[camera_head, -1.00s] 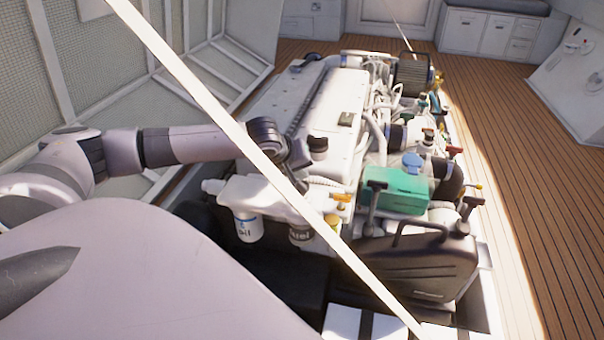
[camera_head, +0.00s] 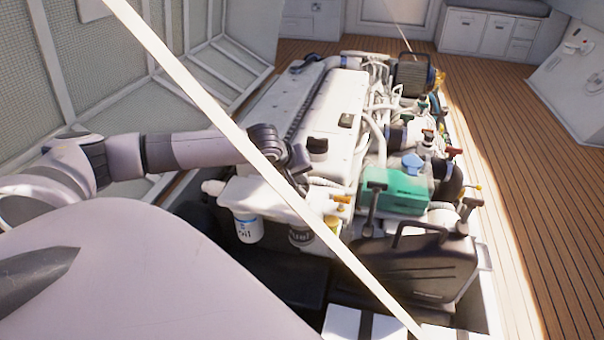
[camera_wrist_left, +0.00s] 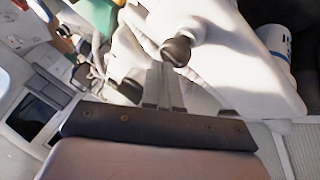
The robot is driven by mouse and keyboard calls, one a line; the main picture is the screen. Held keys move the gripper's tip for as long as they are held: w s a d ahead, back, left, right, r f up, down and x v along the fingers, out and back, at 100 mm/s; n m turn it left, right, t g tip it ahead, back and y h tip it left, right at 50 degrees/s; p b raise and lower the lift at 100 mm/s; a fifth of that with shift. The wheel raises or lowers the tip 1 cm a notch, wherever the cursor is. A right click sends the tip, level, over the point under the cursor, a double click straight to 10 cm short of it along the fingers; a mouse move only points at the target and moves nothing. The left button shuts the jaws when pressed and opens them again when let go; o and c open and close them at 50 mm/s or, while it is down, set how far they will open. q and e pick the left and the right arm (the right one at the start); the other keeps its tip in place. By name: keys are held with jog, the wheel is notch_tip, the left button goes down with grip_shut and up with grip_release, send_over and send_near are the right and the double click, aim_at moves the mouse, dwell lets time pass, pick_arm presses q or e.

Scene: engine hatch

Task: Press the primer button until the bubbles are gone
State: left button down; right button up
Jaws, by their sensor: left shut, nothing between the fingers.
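My left gripper (camera_head: 299,178) reaches over the white engine from the left, partly behind a pale diagonal bar. In the left wrist view its two fingers (camera_wrist_left: 166,82) are shut, with nothing between them. A dark rounded knob (camera_wrist_left: 177,50) on a white housing shows just beyond the fingertips. It may be the primer button; I cannot tell whether the fingers touch it. No bubbles can be made out. My right gripper is out of view.
The pale bar (camera_head: 205,98) crosses the head view in front of the engine (camera_head: 325,105). A green box (camera_head: 396,192) and a black jerrycan (camera_head: 415,263) stand at the engine's near right. Hoses and levers crowd its right side. The wooden floor (camera_head: 520,150) is clear.

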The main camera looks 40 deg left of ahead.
pick_arm(q)
jog(key=shift+f+b, duration=0.3)
jog(key=shift+f, duration=0.65)
dwell(0.9)
dwell(0.3)
jog(key=shift+r+p, duration=1.35)
jog(key=shift+p, duration=0.3)
